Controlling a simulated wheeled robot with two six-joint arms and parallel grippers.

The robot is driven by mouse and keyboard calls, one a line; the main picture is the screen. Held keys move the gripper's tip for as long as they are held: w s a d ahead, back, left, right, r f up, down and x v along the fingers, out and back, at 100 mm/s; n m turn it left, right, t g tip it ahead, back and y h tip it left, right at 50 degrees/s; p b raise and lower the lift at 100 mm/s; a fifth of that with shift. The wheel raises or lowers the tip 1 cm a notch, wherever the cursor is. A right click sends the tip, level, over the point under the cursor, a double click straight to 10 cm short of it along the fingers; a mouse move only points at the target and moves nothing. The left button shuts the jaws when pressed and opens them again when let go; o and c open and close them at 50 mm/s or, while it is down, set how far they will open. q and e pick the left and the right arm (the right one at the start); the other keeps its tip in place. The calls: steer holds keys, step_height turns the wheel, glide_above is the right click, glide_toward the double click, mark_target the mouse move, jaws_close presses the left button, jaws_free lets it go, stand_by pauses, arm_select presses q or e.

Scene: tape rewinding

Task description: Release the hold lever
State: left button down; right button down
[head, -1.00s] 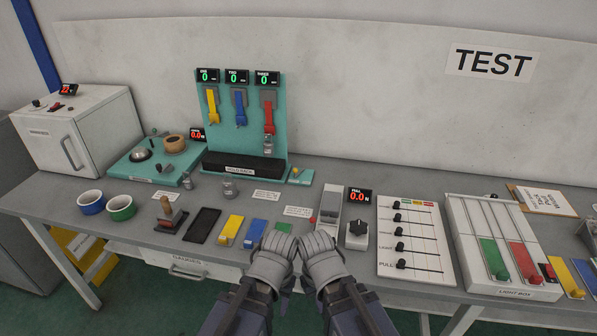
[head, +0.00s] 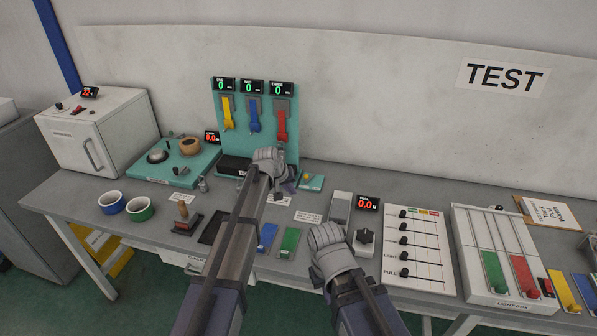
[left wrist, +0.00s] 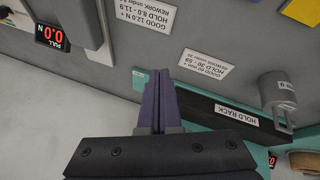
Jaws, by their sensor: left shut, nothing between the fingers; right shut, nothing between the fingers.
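The teal hold rack (head: 291,100) stands at the back of the bench. It carries a yellow lever (head: 228,112), a blue lever (head: 254,114) and a red lever (head: 282,124), each under a display reading 0. My left gripper (head: 289,184) is shut and empty, low in front of the rack below the red lever, hiding part of its base. In the left wrist view its fingers (left wrist: 158,98) are together, with the HOLD RACK label (left wrist: 236,116) beside them. My right gripper (head: 319,277) is shut and empty over the bench's front edge, left of the black knob (head: 364,236).
A red pull display (head: 368,203) and a slider board (head: 430,255) are on the right. Blue (head: 267,238) and green (head: 289,242) blocks lie near the front edge. Two cups and a stamp stand at left. A small teal pad (head: 312,181) is right of the rack.

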arm_select(q)
steer(key=w+a+r+n+t, duration=0.1)
steer(key=w+r, duration=0.1)
steer(key=w, duration=0.7)
steer(key=shift+r+t+h+p, duration=0.3)
steer(key=shift+r, duration=0.05)
steer(key=shift+a+f, duration=0.1)
steer(key=b+x, duration=0.8)
steer(key=x, duration=0.2)
steer(key=shift+s, duration=0.1)
